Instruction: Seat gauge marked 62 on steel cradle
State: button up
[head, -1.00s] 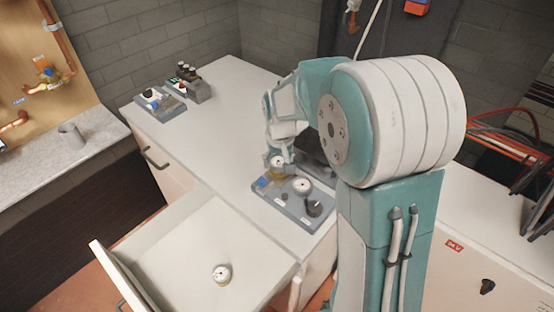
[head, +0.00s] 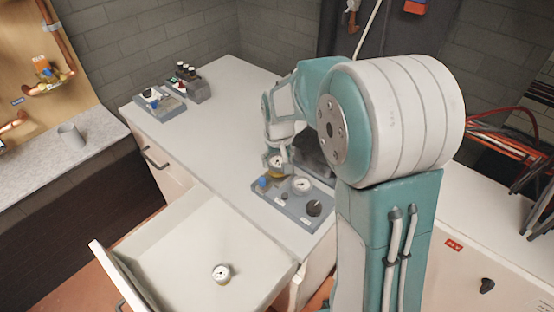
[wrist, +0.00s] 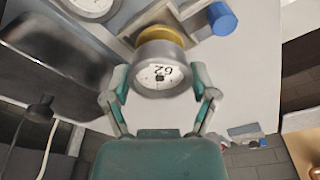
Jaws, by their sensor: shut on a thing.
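My gripper (wrist: 160,92) is shut on the gauge marked 62 (wrist: 159,76), a round silver gauge with a white dial and a yellow collar; its number appears upside down in the wrist view. In the head view the held gauge (head: 277,161) is over the back left part of a grey board (head: 287,222) on the worktop. A metal holder (wrist: 140,19), apparently the steel cradle, shows behind the yellow collar beside a blue knob (wrist: 222,18). I cannot tell whether the gauge touches it.
A second gauge (head: 302,185) and a black knob (head: 314,208) sit on the same board. Another gauge (head: 221,273) lies in the open drawer (head: 190,245). Other small fixtures (head: 160,103) stand at the worktop's far left. The worktop between is clear.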

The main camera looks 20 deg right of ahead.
aim_at(278, 163)
jog(key=shift+f, duration=0.7)
dwell(0.7)
jog(key=o, duration=1.2)
notch_tip(278, 163, up, 12)
jog(key=s, duration=0.1)
jog(key=shift+s, duration=0.15)
